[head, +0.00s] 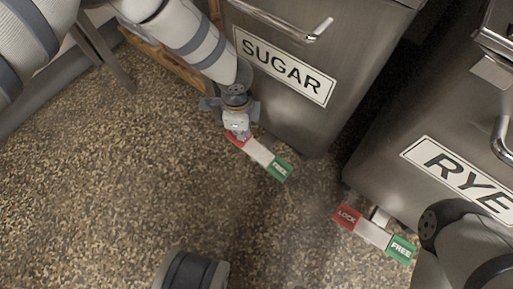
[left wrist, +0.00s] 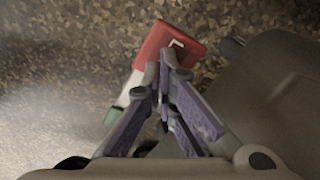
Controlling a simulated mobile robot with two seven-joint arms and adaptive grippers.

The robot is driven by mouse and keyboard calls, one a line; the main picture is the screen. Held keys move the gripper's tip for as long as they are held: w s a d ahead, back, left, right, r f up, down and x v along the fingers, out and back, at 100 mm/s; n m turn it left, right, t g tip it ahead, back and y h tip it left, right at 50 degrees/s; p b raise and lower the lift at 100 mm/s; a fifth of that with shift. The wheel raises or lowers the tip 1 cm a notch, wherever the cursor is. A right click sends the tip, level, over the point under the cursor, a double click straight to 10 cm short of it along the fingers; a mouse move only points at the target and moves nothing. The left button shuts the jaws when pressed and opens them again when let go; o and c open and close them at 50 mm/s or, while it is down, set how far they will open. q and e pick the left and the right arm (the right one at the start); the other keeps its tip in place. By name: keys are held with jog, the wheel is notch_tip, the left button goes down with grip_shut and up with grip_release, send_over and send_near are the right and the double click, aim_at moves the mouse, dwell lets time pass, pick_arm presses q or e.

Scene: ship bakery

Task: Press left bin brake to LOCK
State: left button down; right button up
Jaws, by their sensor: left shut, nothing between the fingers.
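The left bin's brake (head: 260,153) is a flat bar low at the front of the SUGAR bin (head: 287,110). It has a green FREE end (head: 279,168), a pale middle and a red end (head: 231,138). My left gripper (head: 238,133) is shut and empty, pointing down over the red end and hiding much of it. In the left wrist view the closed fingertips (left wrist: 168,58) overlap the red end (left wrist: 165,46); I cannot tell whether they touch it. A bit of the green end (left wrist: 113,116) shows behind a finger. My right gripper is not in view.
The RYE bin (head: 425,120) stands at the right with its own brake bar (head: 372,233), red LOCK left and green FREE right. A wooden pallet-like frame (head: 168,60) lies behind my left arm. The speckled floor (head: 110,190) is clear at left.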

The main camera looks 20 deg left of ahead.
pick_arm(q)
jog(key=shift+f+b, duration=0.5)
jog(key=shift+f, duration=0.7)
dwell(0.5)
jog(key=shift+r, duration=0.1)
notch_tip(320, 180, up, 3)
jog(key=p, duration=0.2)
jog(key=shift+p, duration=0.35)
jog(key=shift+r+p, duration=1.35)
jog(key=shift+r, duration=0.65)
jog(key=shift+f, duration=0.1)
